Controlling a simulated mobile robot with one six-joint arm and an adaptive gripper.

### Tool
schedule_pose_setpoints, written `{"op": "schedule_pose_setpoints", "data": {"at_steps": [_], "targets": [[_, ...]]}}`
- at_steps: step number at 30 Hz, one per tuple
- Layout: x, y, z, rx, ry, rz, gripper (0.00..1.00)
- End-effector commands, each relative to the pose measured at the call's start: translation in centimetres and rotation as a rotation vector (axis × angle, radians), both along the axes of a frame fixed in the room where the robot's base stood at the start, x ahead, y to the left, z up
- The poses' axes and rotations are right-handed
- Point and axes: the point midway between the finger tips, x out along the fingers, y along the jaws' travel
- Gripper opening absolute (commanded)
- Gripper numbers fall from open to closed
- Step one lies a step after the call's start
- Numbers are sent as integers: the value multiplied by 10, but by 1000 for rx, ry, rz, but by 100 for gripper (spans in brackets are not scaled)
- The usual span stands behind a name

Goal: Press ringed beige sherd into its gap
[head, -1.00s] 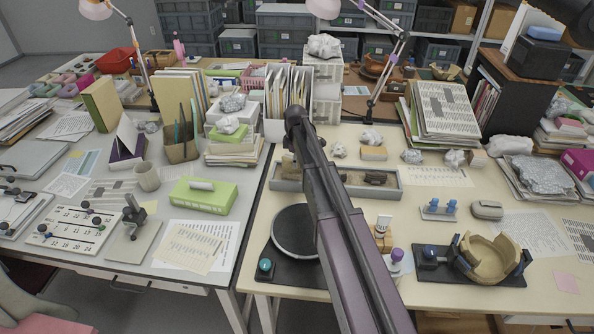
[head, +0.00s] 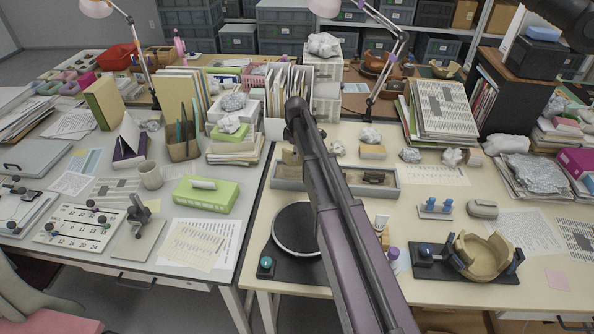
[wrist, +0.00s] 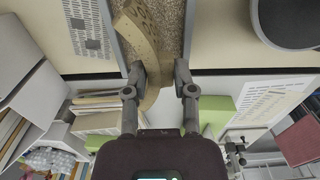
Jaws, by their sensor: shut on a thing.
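In the wrist view my gripper (wrist: 160,78) is shut on a curved beige sherd (wrist: 147,38) with small marks on its far part. The sherd sits against the left finger and reaches up over the grey-speckled bed of a tray (wrist: 176,22). Whether it touches the bed is unclear. In the head view my arm hides the gripper. The beige vessel (head: 478,258) stands in a dark holder (head: 428,262) with blue clamps at the right of the bench. Its rim is uneven with an opening.
The long grey tray (head: 392,190) lies behind my arm with brown pieces in it. A round dark turntable (head: 297,230) stands left of my arm. Blue-topped pegs (head: 436,206) and a grey case (head: 482,209) lie behind the vessel.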

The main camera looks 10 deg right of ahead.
Motion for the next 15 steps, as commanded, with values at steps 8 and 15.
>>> {"op": "schedule_pose_setpoints", "data": {"at_steps": [8,15], "targets": [[0,0,1,0,0,0,0],[0,0,17,0,0,0,0]]}}
